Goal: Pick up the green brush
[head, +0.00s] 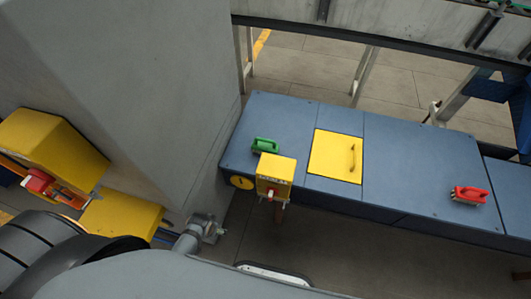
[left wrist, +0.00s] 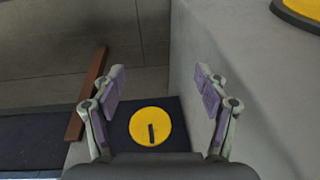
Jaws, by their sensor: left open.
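The green brush (head: 265,146) lies on the left part of the blue bench top (head: 420,155) in the head view, just behind a yellow box. It does not show in the left wrist view. My left gripper (left wrist: 162,88) is open and empty in the left wrist view, its two fingers wide apart. A yellow disc with a dark slot (left wrist: 150,126) shows between and below the fingers, apart from them.
A red brush (head: 468,195) lies on the bench's right part. A yellow box (head: 275,176) stands at the front edge, beside a yellow hatch with a handle (head: 335,156). A large grey wall block (head: 150,80) rises left of the bench. The bench top between hatch and red brush is clear.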

